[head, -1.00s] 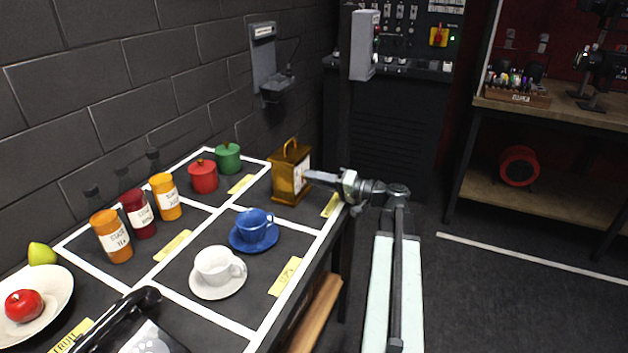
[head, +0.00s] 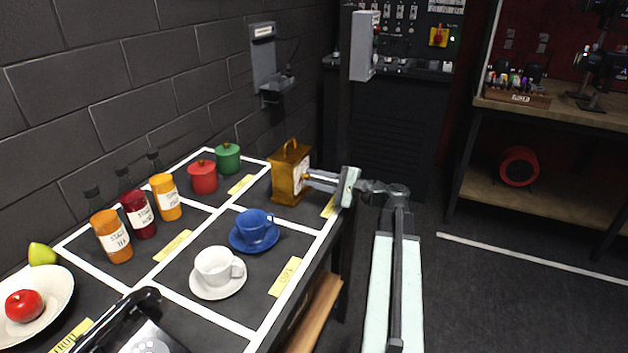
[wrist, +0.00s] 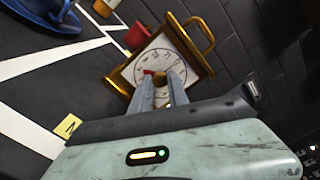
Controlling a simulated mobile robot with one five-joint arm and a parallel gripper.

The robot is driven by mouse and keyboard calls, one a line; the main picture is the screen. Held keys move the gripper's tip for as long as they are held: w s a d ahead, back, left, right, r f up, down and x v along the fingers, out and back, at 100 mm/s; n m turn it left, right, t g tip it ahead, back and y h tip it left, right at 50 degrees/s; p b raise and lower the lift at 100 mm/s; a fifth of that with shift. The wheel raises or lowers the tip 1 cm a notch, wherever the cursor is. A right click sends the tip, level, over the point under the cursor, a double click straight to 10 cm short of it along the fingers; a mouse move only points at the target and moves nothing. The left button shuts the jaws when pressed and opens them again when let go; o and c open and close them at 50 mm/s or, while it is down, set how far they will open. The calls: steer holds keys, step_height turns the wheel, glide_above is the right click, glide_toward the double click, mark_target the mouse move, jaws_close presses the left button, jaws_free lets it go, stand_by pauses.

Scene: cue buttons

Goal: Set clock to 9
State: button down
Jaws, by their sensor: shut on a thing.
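The clock (head: 287,174) is a gold box with a top handle, standing on the far end of the dark table. Its white round face (wrist: 152,62) shows in the wrist view, turned toward my gripper. My gripper (head: 309,177) reaches it from the right. In the wrist view my gripper (wrist: 161,80) has its fingertips closed on a small brown knob (wrist: 160,78) at the face. A small red tip (wrist: 147,72) shows beside the knob. The fingers hide part of the dial, and I cannot read the time shown.
A blue cup (head: 254,226) and a white cup (head: 216,268) stand on saucers nearer on the table. Red (head: 203,177) and green (head: 228,158) pots stand left of the clock. A brick wall runs along the left. The floor at right is open.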

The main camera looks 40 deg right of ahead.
steer(key=m, duration=0.5)
steer(key=shift+m, duration=0.4)
stand_by(0.4)
steer(key=c, duration=1.3)
jaws_free()
steer(key=v, duration=0.7)
steer(key=shift+s+d, duration=0.15)
steer(key=shift+s, duration=0.2)
